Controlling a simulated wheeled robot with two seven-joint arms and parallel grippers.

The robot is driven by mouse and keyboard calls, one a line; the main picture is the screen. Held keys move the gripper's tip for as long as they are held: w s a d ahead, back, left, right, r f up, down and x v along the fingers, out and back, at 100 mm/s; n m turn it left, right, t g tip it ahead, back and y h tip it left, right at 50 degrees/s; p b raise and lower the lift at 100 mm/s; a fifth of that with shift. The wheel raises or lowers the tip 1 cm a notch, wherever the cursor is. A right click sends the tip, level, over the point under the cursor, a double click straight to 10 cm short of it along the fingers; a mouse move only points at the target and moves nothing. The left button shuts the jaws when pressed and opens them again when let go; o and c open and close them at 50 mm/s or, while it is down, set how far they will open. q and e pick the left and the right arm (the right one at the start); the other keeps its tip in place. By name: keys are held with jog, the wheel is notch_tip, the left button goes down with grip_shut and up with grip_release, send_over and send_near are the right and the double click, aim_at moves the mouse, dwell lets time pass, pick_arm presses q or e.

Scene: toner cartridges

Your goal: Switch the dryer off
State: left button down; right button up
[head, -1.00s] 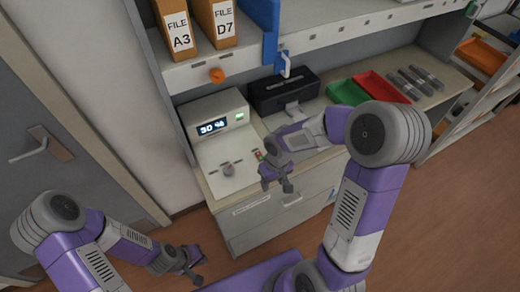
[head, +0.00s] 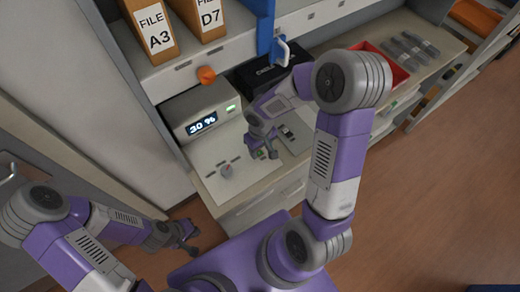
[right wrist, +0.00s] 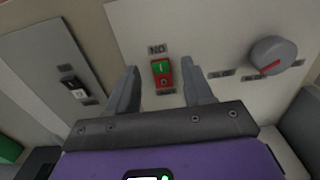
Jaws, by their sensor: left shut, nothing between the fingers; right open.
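The dryer (head: 178,108) is a pale unit with a lit display reading about 30 % and a small green light. Its sloped front panel (head: 205,160) carries a grey knob (head: 227,170), also in the right wrist view (right wrist: 272,56) with a red pointer. A green-and-red rocker switch (right wrist: 163,76) sits on this panel, its label appearing upside down. My right gripper (head: 262,155) is open over the panel, its fingers on either side of the switch in the right wrist view; contact cannot be told. My left gripper (head: 190,246) is shut and empty, low in front of the cabinet.
A grey plate (right wrist: 50,62) with a black-and-white switch (right wrist: 75,88) lies beside the dryer panel. A black box (head: 262,72), red tray (head: 398,73) and dark cartridges (head: 415,45) stand on the counter. An orange knob (head: 206,75) and blue part (head: 268,40) are above.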

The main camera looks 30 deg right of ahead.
jog(key=shift+f, duration=0.65)
grip_shut()
jog(key=shift+w+r+g+p, duration=0.25)
jog(key=shift+g+p, duration=0.35)
jog(key=shift+p, duration=0.45)
jog(key=shift+w+g+p, duration=0.25)
jog(key=shift+g+p, duration=0.6)
jog(key=shift+g, duration=0.05)
jog(key=shift+f, duration=0.1)
